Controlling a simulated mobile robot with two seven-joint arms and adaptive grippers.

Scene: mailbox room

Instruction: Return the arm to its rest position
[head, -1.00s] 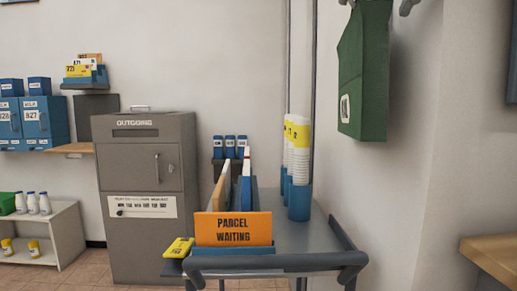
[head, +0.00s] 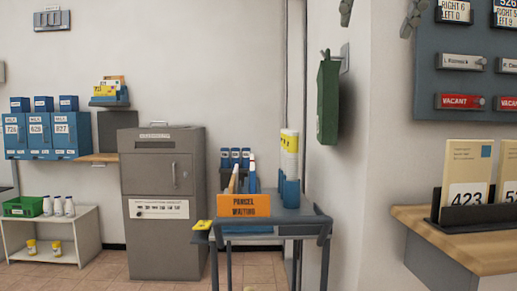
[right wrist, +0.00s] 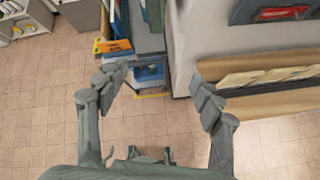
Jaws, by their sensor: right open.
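My right gripper (head: 377,24) shows only by its two grey fingertips at the top edge of the head view. They are spread apart with nothing between them. In the right wrist view my right gripper (right wrist: 160,88) is open and empty, high above the tiled floor, with the trolley and a wooden shelf beyond its fingers. The rest of the right arm is outside the head view. My left gripper is in neither view.
A trolley (head: 312,219) with an orange "PARCEL WAITING" sign (head: 243,206) stands ahead. A grey outgoing box (head: 163,205) is left of it. A green bag (head: 328,100) hangs on the wall. A wooden shelf (head: 480,245) with numbered cards (head: 466,180) juts in at right.

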